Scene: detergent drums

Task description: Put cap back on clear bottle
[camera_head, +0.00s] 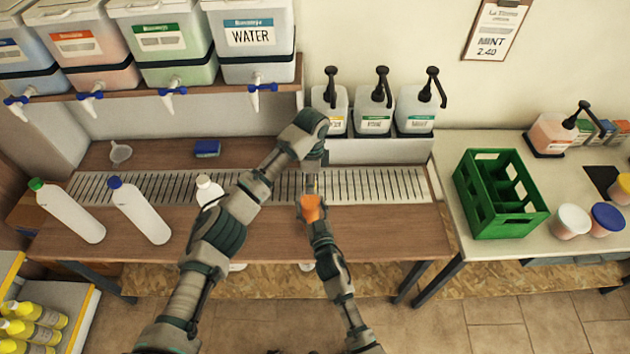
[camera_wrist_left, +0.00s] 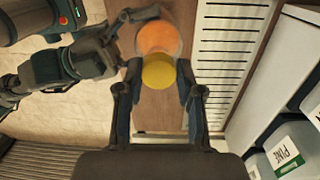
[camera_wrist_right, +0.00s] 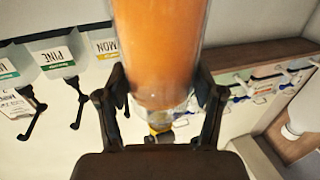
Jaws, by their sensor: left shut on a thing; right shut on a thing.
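The clear bottle with orange liquid (camera_head: 311,207) is held over the slatted counter by my right gripper (camera_head: 312,222). It fills the upper middle of the right wrist view (camera_wrist_right: 158,50), between the fingers of my right gripper (camera_wrist_right: 160,105). The yellow cap (camera_wrist_left: 158,72) is between the fingertips of my left gripper (camera_wrist_left: 158,80), which is shut on it. In the left wrist view the cap overlaps the orange bottle (camera_wrist_left: 158,38). In the right wrist view the cap (camera_wrist_right: 160,127) shows at the bottle's far end. I cannot tell whether it touches the neck. The head view hides the cap.
White bottles (camera_head: 140,212) stand left on the wooden counter (camera_head: 270,222). Pump dispensers (camera_head: 373,110) stand behind my grippers. A water dispenser (camera_head: 250,45) and others sit on the shelf above. A green crate (camera_head: 497,195) is on the right table.

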